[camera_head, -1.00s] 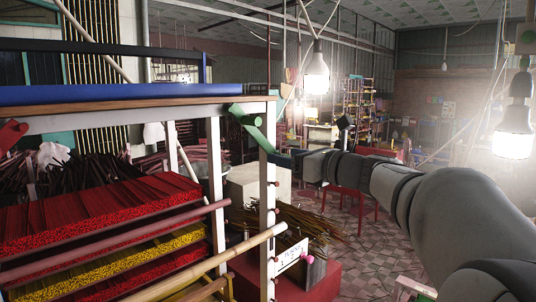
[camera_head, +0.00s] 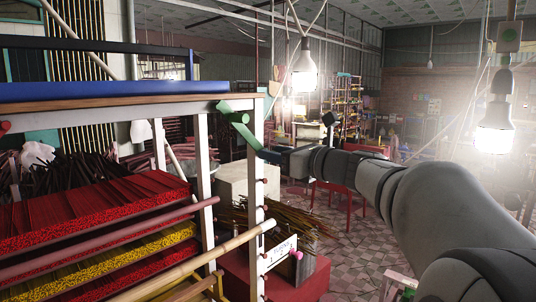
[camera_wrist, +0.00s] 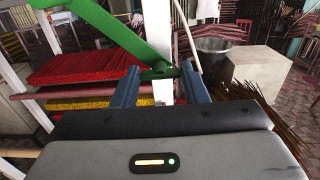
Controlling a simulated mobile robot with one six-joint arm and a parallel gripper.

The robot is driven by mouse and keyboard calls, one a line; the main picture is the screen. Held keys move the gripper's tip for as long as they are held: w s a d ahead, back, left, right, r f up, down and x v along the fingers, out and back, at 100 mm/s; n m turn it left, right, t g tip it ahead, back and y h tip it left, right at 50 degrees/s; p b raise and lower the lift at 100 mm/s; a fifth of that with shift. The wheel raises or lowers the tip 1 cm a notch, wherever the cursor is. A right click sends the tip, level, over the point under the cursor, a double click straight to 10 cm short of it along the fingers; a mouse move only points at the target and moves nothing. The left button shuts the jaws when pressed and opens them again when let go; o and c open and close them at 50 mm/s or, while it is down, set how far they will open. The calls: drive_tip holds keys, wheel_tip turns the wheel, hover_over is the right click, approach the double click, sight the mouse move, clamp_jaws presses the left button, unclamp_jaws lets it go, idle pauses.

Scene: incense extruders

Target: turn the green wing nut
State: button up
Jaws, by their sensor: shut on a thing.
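The green wing nut (camera_head: 238,119) is at the upper right corner of the shelf frame, by the white post. One wing slants down to the right toward my gripper (camera_head: 266,156). In the wrist view the wing nut (camera_wrist: 150,38) is large, and its lower end crosses between the two blue-grey fingers of my gripper (camera_wrist: 160,71). The gripper is shut on that lower end. The exact contact at each finger is partly hidden. My arm reaches in from the right.
The white post (camera_head: 257,205) and the wooden shelf edge (camera_head: 120,105) are close to the gripper. Red incense bundles (camera_head: 95,210) fill the racks at left. A bamboo pole (camera_head: 215,253) sticks out below. A pale block (camera_head: 247,182) stands behind. Lit bulbs (camera_head: 305,68) hang overhead.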

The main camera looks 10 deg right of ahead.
drive_tip(key=shift+f+b, duration=0.1)
drive_tip(key=shift+b, duration=0.3)
drive_tip(key=n+b, duration=1.9)
drive_tip(key=shift+s+a+f, duration=0.1)
drive_tip(key=shift+a, duration=0.05)
drive_tip(key=shift+n, duration=0.3)
drive_tip(key=o, duration=1)
